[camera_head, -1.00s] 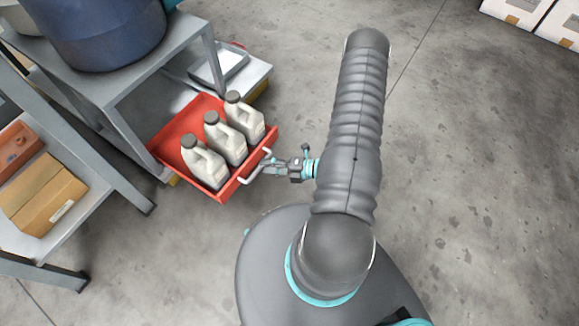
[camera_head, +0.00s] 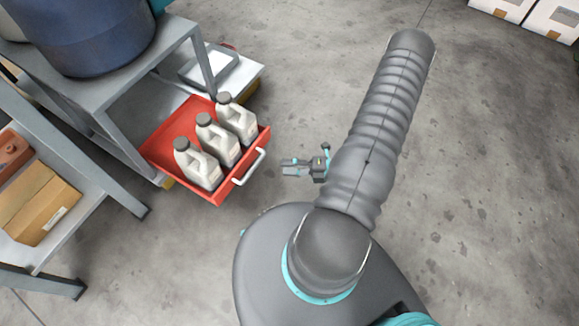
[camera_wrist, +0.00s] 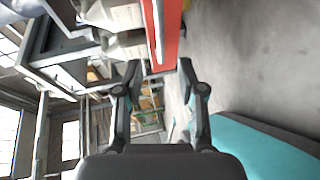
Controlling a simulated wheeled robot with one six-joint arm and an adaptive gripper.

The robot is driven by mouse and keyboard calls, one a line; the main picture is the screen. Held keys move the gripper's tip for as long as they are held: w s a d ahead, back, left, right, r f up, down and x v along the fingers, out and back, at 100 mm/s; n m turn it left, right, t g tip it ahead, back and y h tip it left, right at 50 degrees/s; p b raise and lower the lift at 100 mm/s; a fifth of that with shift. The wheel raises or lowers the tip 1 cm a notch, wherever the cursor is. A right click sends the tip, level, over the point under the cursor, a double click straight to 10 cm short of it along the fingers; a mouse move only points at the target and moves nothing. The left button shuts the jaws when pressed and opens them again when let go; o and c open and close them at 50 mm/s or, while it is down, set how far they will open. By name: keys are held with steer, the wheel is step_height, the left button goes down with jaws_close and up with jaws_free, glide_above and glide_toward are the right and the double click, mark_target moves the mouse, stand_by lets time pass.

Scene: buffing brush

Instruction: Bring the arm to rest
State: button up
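My gripper (camera_head: 284,167) is to the right of the red drawer (camera_head: 160,146) in the head view, apart from its white handle (camera_head: 249,167), with bare floor between them. Its two fingers stand apart with nothing between them. In the wrist view the gripper (camera_wrist: 158,72) also shows open and empty, with part of the red drawer (camera_wrist: 168,45) beyond the fingertips. My arm stretches up and to the right in the head view. The drawer is pulled out and holds three grey bottles with dark caps, the nearest bottle (camera_head: 197,165) at the front left.
A grey metal bench (camera_head: 105,92) with a large blue drum (camera_head: 85,35) stands at the upper left. A grey shelf with a cardboard box (camera_head: 38,204) is at the left. White boxes (camera_head: 552,18) stand at the far upper right. The floor at right is clear.

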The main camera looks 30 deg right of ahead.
stand_by(0.4)
steer(key=s+a+r+n+g, duration=0.1)
steer(key=s+r+n+g, duration=0.35)
steer(key=n, duration=0.65)
steer(key=s+a+r+n+g, duration=0.1)
steer(key=s+r+n+g, duration=0.25)
steer(key=n+g, duration=0.45)
step_height(320, 180, up, 26)
steer(key=w+n+t+h+p, duration=0.2)
steer(key=n+h, duration=1)
steer(key=n, duration=0.9)
steer(key=s+a+r+n+t, duration=0.2)
steer(key=a+r+n+t, duration=0.3)
steer(key=a+r, duration=0.4)
step_height(320, 180, up, 4)
steer(key=shift+a+r+t+p, duration=0.1)
steer(key=shift+a+t+p, duration=0.15)
steer(key=shift+t, duration=0.2)
